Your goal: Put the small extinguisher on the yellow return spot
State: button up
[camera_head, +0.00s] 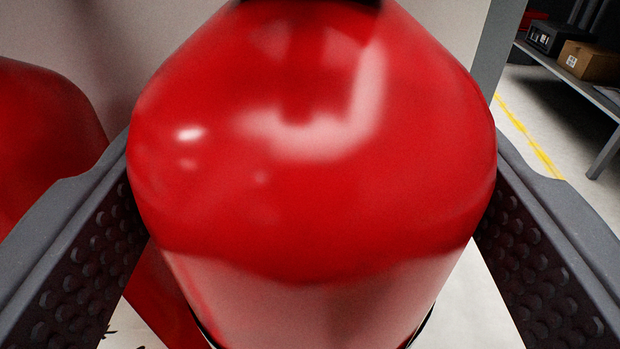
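The small extinguisher (315,190) is a red rounded cylinder that fills the middle of the view, very close and seen from above. Its black top is cut off by the upper edge, and a paler band shows low on its body. My gripper (312,215) has one grey perforated finger on each side of it, and both pads appear to press on its sides. The fingertips are partly hidden by the cylinder. I cannot tell whether its base rests on anything. No yellow return spot is in view.
Another larger-looking red rounded body (42,135) stands close at left, before a pale wall (130,35). A grey shelf (585,90) at right holds a cardboard box (588,61) and a dark case (549,38). A yellow line (528,137) marks the open floor there.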

jog(key=shift+f, duration=0.55)
jog(key=o, duration=2)
jog(key=shift+f, duration=0.15)
jog(key=shift+s, duration=0.15)
jog(key=s, duration=0.4)
jog(key=s+p, duration=0.1)
jog(key=s, duration=0.3)
jog(key=s+d, duration=0.1)
jog(key=s, duration=0.2)
jog(key=shift+s+p, duration=0.3)
jog(key=shift+s, duration=0.1)
jog(key=shift+d, duration=0.1)
